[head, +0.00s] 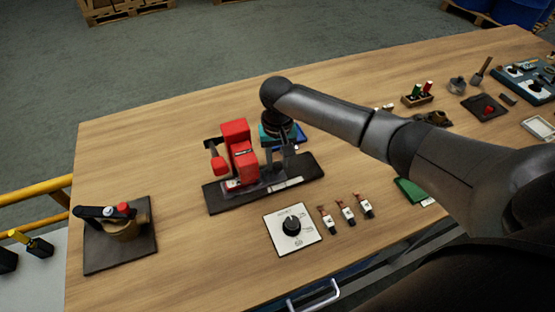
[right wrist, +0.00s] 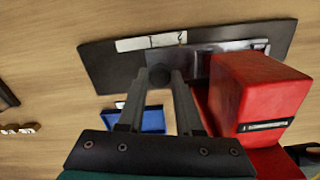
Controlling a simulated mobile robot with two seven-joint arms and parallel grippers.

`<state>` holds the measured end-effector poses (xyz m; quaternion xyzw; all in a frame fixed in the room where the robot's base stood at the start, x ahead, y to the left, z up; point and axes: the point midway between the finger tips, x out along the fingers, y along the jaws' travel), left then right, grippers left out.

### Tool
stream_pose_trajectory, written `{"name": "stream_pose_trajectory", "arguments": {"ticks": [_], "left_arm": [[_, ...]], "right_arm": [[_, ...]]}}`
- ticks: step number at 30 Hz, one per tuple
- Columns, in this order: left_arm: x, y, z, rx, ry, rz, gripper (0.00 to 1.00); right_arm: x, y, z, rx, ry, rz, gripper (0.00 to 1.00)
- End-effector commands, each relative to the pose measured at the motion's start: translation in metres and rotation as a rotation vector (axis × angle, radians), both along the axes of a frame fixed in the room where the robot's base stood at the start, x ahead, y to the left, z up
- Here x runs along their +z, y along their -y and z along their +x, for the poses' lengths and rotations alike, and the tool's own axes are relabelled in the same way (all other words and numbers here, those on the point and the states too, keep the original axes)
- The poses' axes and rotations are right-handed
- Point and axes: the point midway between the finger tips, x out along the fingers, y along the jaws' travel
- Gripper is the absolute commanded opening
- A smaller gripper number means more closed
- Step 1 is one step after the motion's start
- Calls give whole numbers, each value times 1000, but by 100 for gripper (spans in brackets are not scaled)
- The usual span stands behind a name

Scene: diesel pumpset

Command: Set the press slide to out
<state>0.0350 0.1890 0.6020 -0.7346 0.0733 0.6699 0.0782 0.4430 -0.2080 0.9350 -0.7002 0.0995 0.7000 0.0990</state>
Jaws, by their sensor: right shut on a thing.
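The press (head: 236,150) is a red body on a dark base plate (head: 308,168) in the middle of the table. It also shows in the right wrist view as a red block (right wrist: 258,95) at the right. A grey metal slide (right wrist: 235,55) lies on the plate by the red body. My right gripper (head: 280,172) points down over the plate, right of the red body. In the right wrist view its fingers are shut on a dark round knob (right wrist: 160,75), apparently the slide's. The gripper partly hides the slide in the head view. My left gripper is not in view.
A dark mat with a brass-coloured device (head: 126,228) is at left. The table between is clear.

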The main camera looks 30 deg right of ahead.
Motion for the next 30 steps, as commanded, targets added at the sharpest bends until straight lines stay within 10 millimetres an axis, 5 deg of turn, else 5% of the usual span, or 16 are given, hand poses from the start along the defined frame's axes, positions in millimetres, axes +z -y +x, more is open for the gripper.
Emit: {"name": "stream_pose_trajectory", "arguments": {"ticks": [7, 30], "left_arm": [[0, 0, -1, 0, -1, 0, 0], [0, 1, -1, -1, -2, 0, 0]], "right_arm": [[0, 0, 0, 0, 0, 0, 0], [1, 1, 0, -1, 1, 0, 0]]}}
